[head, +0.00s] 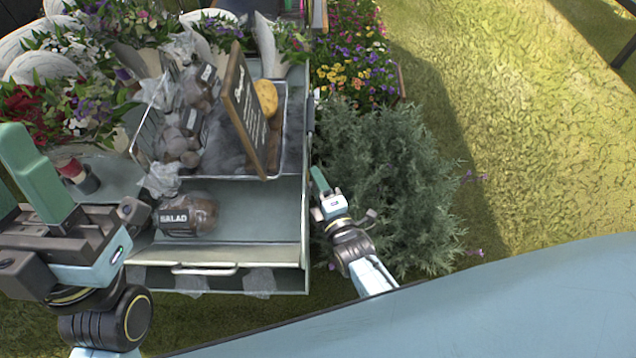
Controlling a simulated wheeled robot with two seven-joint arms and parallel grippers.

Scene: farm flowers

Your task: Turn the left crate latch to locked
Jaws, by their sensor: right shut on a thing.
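My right gripper (322,187) is at the right edge of the grey metal cart (302,225), beside a leafy bush. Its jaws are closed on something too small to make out. I cannot pick out a crate latch or read its position. A wire-sided metal crate (276,150) on the cart holds bagged produce and a wooden sign (245,110). My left gripper (22,185) is large at the left edge, above the cart's left side. Its green fingers point up and are partly cut off by the frame, so I cannot tell their opening.
The cart's front has a handle (204,270). Flower bunches (60,60) crowd the back left. A grey-green bush (390,185) stands close to the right gripper. Grass (540,130) lies open at the right.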

